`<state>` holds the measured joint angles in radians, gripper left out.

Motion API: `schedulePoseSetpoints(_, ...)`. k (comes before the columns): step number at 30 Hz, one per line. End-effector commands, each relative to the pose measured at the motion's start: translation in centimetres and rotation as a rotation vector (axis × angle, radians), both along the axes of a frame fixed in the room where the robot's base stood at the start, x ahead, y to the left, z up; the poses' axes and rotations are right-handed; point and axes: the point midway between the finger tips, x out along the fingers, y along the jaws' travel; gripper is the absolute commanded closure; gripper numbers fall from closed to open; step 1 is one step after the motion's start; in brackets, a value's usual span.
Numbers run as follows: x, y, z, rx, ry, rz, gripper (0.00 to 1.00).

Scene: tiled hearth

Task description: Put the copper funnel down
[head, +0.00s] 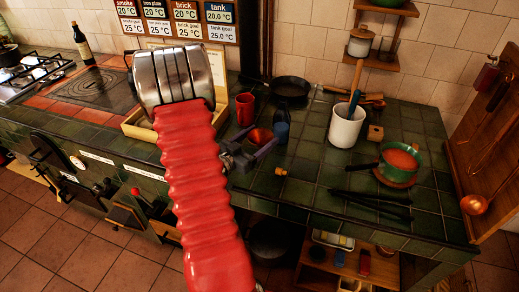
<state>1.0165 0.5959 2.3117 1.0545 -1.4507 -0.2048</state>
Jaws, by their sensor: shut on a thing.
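The copper funnel (260,136) shows as a small orange-brown cone over the green tiled counter, left of the middle of the head view. My gripper (251,146) is shut on the funnel, its dark fingers at the near side of it. My red-sleeved arm covers part of the gripper and the counter to its left. I cannot tell whether the funnel touches the tiles or hangs just above them.
A red cup (245,108) stands behind the funnel, and a dark blue bottle (281,128) stands close on its right. Bare tiles (310,160) lie to the right.

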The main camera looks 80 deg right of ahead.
Motion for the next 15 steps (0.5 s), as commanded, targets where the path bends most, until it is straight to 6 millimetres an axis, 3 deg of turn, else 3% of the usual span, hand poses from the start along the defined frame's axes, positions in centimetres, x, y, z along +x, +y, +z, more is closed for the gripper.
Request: schedulePoseSetpoints(15,0.07,-0.03,-0.88,0.0,0.0,0.001,0.61)
